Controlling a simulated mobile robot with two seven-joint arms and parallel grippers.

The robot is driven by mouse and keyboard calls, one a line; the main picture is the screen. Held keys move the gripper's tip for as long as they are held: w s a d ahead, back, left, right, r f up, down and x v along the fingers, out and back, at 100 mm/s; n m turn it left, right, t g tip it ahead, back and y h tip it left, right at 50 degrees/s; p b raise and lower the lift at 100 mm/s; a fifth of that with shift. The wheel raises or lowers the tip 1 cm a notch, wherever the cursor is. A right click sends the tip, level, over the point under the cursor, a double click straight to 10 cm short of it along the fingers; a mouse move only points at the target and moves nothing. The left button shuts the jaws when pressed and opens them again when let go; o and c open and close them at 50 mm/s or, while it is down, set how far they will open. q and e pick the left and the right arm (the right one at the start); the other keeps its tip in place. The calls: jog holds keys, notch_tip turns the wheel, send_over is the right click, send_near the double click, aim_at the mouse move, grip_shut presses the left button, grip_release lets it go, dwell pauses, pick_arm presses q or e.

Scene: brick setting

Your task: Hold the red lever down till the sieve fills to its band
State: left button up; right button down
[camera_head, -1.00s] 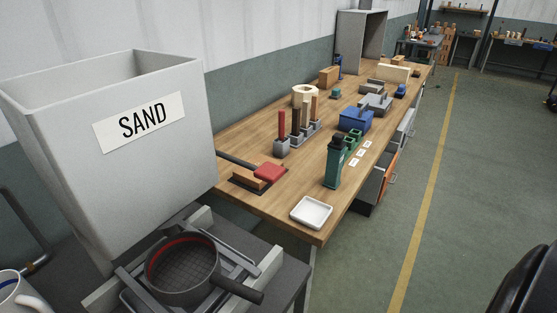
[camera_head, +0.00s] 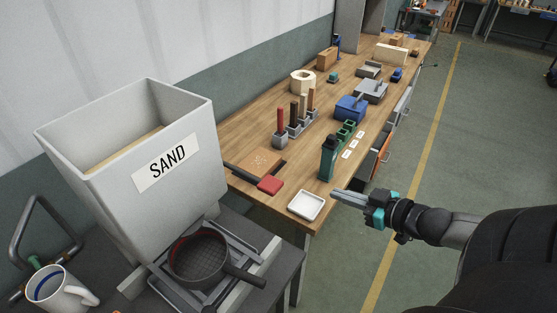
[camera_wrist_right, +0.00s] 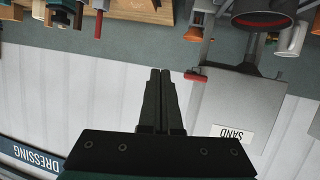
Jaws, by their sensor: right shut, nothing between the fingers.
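The red lever (camera_head: 270,185) sticks out beside the grey SAND hopper (camera_head: 200,190), over the near end of the workbench. It also shows in the wrist view (camera_wrist_right: 196,77). The dark sieve (camera_head: 192,262) with its handle sits on a stand below the hopper. A red band shows inside its wall, and its dark bottom looks bare. My right gripper (camera_head: 334,194) is shut and empty, right of the lever and apart from it, near the white dish. In the wrist view its fingers (camera_wrist_right: 161,72) are together. My left gripper is not in view.
A tool rack (camera_head: 293,130) stands behind. A white mug (camera_head: 55,288) is at lower left. Sand (camera_head: 122,150) shows inside the hopper. The right floor is clear.

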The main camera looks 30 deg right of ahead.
pick_arm(q)
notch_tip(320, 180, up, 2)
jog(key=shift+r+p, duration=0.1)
jog(key=shift+p, duration=0.55)
pick_arm(e)
jog(key=w+a+r+n+y, duration=0.1)
jog(key=a+r+y, duration=0.2)
jog(key=a+r, duration=0.4)
jog(key=shift+w+r, duration=0.4)
jog(key=shift+r, duration=0.4)
jog(key=b, duration=0.4)
send_over(278, 186)
jog(key=shift+s+d+f, duration=0.1)
jog(key=shift+s+f, duration=0.1)
jog(key=shift+f, duration=1)
jog(key=shift+w+f, duration=0.25)
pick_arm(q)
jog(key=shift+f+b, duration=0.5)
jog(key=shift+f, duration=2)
pick_arm(e)
jog(key=shift+s+f, duration=0.1)
jog(key=shift+f, duration=1.7)
